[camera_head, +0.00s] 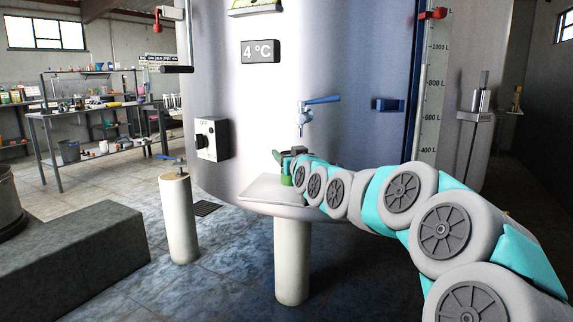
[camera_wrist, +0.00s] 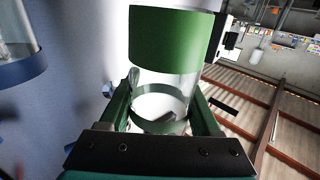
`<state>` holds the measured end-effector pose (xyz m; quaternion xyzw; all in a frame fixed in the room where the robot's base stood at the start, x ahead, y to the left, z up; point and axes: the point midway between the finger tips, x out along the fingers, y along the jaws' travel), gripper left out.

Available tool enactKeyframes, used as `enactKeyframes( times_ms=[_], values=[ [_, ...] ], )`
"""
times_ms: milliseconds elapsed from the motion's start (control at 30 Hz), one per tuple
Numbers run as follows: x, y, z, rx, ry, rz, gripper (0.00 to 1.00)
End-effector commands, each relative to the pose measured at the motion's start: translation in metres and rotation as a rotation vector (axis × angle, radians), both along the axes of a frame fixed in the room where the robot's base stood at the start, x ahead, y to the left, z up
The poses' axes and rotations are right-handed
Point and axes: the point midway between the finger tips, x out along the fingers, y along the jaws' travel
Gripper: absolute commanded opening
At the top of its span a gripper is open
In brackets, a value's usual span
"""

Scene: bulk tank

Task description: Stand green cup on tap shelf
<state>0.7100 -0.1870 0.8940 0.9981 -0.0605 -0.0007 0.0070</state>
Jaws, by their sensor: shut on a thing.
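The green cup (camera_wrist: 172,40) is clear with a wide green band. It fills the top middle of the wrist view, between the two dark green fingers of my gripper (camera_wrist: 165,100), which is shut on it. In the head view, my gripper (camera_head: 292,160) is small and partly hidden by my arm, and a bit of green (camera_head: 286,180) shows at it. The tap shelf (camera_head: 270,188) is a pale plate on the tank front. The cup is over or at its back part; I cannot tell whether it touches. The tap (camera_head: 306,120) with a blue lever is above.
The large steel tank (camera_head: 250,110) stands close behind the shelf. A switch box (camera_head: 212,139) is on its left. A white post (camera_head: 179,218) stands left of the shelf, and a grey block (camera_head: 85,250) is further left.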

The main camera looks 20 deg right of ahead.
Motion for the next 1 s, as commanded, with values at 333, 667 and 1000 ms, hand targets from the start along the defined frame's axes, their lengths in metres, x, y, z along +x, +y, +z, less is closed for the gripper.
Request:
enactKeyframes(
  times_ms=[333,667,1000],
  values=[
    [0.013,-0.003,-0.005,0.001,0.001,-0.001,0.03],
    [0.013,-0.003,-0.037,-0.001,0.001,0.0,0.03],
    [0.013,-0.003,-0.04,0.0,0.0,0.0,0.65]
  ],
)
